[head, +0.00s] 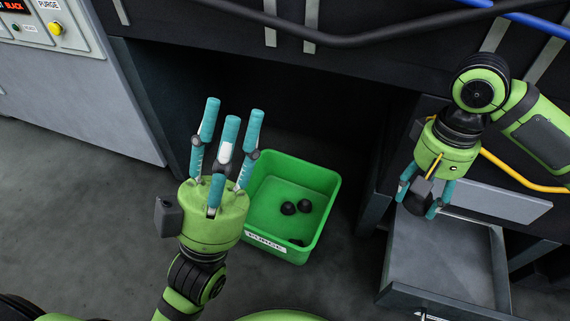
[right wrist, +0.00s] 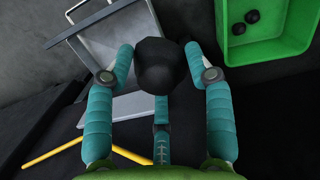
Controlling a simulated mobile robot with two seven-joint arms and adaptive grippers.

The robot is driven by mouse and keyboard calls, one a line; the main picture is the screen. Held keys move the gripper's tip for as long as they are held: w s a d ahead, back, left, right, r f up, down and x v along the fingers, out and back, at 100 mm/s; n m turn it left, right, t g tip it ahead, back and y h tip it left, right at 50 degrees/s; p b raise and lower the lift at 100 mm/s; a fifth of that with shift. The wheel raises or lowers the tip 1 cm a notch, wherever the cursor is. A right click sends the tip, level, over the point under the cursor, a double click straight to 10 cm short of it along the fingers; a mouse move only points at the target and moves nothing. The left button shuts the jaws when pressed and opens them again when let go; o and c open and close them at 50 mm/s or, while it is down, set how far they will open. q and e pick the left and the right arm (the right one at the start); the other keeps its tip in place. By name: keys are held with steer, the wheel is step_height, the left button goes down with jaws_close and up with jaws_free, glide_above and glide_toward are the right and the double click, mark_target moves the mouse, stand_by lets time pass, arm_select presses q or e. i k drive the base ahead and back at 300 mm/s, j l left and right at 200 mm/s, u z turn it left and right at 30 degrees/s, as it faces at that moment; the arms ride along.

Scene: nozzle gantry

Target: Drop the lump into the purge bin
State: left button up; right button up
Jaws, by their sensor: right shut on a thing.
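The lump (right wrist: 158,66) is dark, rounded and faceted. My right gripper (right wrist: 160,70) is shut on it, with teal fingers on both sides of it. In the head view my right gripper (head: 419,202) points down at the right, above the open drawer, and the lump (head: 415,204) shows between its fingers. The green purge bin (head: 328,215), with a label on its front, stands on the floor left of it. The bin also shows at the upper right in the right wrist view (right wrist: 245,52). My left gripper (head: 230,120) is open and empty, in front of the bin's left side.
Several dark lumps (head: 296,207) lie in the bin. A grey drawer (head: 440,265) stands pulled out below my right gripper. A yellow cable (head: 520,178) runs behind my right arm. A grey control cabinet (head: 75,95) is at the upper left. Black and blue cables cross the top.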

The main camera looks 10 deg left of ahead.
mark_target(311, 220)
steer(key=j+z, duration=0.5)
steer(key=j, duration=1.55)
steer(key=i+j+z, duration=0.1)
steer(key=i+j, duration=0.3)
